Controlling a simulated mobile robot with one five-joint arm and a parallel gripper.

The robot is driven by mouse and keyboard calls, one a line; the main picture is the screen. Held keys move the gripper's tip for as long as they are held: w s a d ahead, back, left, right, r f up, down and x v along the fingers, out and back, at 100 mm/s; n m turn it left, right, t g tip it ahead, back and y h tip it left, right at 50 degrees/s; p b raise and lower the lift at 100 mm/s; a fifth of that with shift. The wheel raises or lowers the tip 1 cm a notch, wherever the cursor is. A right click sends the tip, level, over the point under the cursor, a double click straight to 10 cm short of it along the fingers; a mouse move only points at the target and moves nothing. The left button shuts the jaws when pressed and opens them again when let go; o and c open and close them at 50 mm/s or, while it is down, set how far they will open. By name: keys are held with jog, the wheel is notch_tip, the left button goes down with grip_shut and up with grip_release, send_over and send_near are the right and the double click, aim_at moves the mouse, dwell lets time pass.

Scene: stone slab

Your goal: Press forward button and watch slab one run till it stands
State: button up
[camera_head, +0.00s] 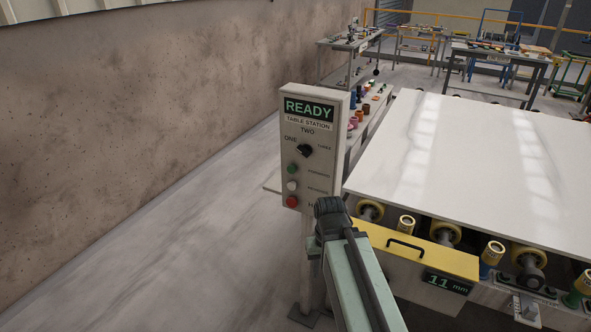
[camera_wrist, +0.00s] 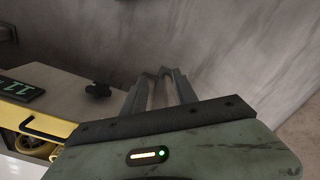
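The control box (camera_head: 315,150) stands on a post at the slab's near left corner; its sign reads READY, TABLE STATION. Below a black selector knob (camera_head: 306,150) are a green button (camera_head: 292,169), a white button (camera_head: 292,186) and a red button (camera_head: 291,202). Their small labels are blurred; the green one's seems to read forward. A large white slab (camera_head: 475,165) lies on rollers at the right. My arm's end is just below and right of the box, with the fingers hidden there.
A yellow drawer front (camera_head: 420,248) with a black handle and a display reading 11 mm (camera_head: 446,282) is right of my arm. Rollers line the slab's near edge. A brown wall (camera_head: 140,100) is at left, with clear floor before it. Workbenches (camera_head: 500,55) stand behind.

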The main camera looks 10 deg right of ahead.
jog(key=shift+c, duration=0.3)
grip_shut()
dwell(1.7)
